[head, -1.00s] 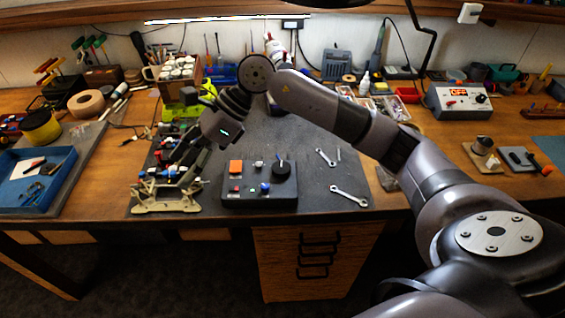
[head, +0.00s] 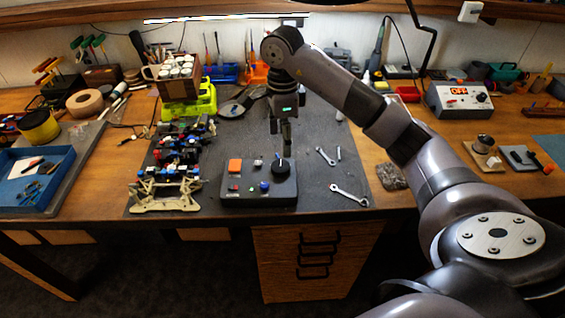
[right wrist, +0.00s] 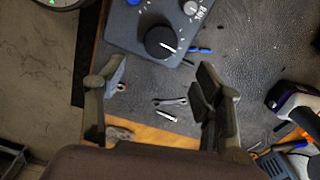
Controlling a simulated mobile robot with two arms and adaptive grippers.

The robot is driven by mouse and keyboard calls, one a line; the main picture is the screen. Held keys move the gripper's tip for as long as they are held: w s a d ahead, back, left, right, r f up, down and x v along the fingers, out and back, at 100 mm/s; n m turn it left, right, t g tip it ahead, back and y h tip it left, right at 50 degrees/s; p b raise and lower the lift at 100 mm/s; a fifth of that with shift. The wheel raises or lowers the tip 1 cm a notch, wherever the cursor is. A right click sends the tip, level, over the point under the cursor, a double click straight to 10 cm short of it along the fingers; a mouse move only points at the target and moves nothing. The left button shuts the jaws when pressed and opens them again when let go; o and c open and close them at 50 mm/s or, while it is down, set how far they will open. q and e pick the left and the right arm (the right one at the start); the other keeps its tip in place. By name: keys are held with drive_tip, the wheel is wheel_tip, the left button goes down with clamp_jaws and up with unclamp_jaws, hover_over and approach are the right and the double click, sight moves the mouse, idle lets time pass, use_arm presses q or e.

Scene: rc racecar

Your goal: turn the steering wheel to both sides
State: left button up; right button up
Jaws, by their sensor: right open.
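A dark control box (head: 259,187) lies on the mat with a large black knob (head: 281,169), an orange square and small coloured knobs. The knob, seemingly the steering wheel, shows a white pointer line in the right wrist view (right wrist: 160,41). A racecar chassis (head: 172,170) with a beige front end stands left of the box. My right gripper (head: 281,138) points down above and behind the knob. Its fingers (right wrist: 160,84) are open and empty, with the knob beyond them, apart from both. My left gripper is out of view.
A blue tray (head: 62,190) sits at the far left. A power supply (head: 458,101) stands at the right. The mat (head: 316,182) is mostly clear beside the wrenches.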

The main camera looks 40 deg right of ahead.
sight(282, 165)
wheel_tip(282, 165, down, 9)
drive_tip(key=shift+r+p, duration=0.1)
drive_tip(key=shift+p, duration=0.8)
drive_tip(key=shift+c, duration=0.4)
drive_tip(key=c, duration=1.1)
